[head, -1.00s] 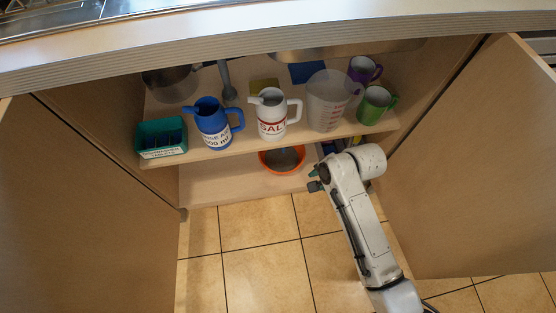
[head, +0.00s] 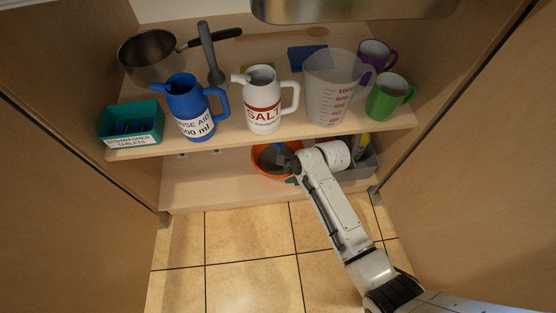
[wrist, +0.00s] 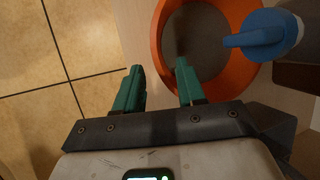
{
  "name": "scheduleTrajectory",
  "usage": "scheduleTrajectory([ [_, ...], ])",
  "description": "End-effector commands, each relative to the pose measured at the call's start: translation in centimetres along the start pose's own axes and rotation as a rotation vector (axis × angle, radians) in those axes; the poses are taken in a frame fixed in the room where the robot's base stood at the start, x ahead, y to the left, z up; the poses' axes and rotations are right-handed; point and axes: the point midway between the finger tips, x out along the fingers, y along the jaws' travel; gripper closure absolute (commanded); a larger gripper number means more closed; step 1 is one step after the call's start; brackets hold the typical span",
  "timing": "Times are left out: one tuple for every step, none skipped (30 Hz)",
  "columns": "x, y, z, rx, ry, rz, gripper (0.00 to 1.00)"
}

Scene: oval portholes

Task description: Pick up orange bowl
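The orange bowl (head: 262,164) sits on the lower cupboard shelf, with a grey inside; the upper shelf and my arm hide part of it in the head view. It fills the top middle of the wrist view (wrist: 238,83). My gripper (wrist: 158,72) has green fingers spread apart with nothing held between them. In the wrist view the right finger overlaps the bowl's left rim and the left finger is outside the bowl, over the shelf edge. I cannot tell whether either finger touches the rim. In the head view the gripper (head: 292,172) is partly hidden at the bowl's right side.
A blue spout-like object (wrist: 262,35) overlaps the bowl's right side in the wrist view. A grey bin (head: 362,163) stands right of my arm. The upper shelf holds a blue jug (head: 190,108), a salt jug (head: 262,105) and a measuring jug (head: 328,90). Lower shelf left is clear.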

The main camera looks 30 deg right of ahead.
Motion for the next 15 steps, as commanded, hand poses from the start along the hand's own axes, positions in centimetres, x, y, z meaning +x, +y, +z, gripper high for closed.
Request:
scheduleTrajectory([
  [0.2, 0.0, 0.0, -0.001, 0.000, 0.000, 0.61],
  [0.3, 0.0, 0.0, -0.001, 0.000, 0.000, 0.61],
  [0.5, 0.0, 0.0, -0.001, 0.000, 0.000, 0.61],
  [0.7, 0.0, 0.0, -0.001, 0.000, 0.000, 0.61],
  [0.9, 0.0, 0.0, -0.002, 0.000, 0.000, 0.61],
  [1.2, 0.0, 0.0, -0.002, 0.000, 0.000, 0.61],
  [1.6, 0.0, 0.0, -0.002, 0.000, 0.000, 0.61],
  [1.9, 0.0, 0.1, -0.002, 0.000, 0.001, 0.61],
  [2.4, 0.0, 0.1, -0.002, 0.000, 0.001, 0.61],
  [2.8, 0.0, 0.1, -0.002, 0.000, 0.001, 0.61],
  [3.2, 0.0, 0.2, -0.002, -0.001, 0.001, 0.61],
  [3.7, -0.1, 0.2, -0.003, -0.001, 0.001, 0.61],
  [4.1, -0.1, 0.2, -0.003, -0.001, 0.001, 0.61],
  [4.5, -0.1, 0.2, -0.003, -0.001, 0.002, 0.61],
  [4.9, -0.1, 0.2, -0.002, 0.000, 0.002, 0.61],
])
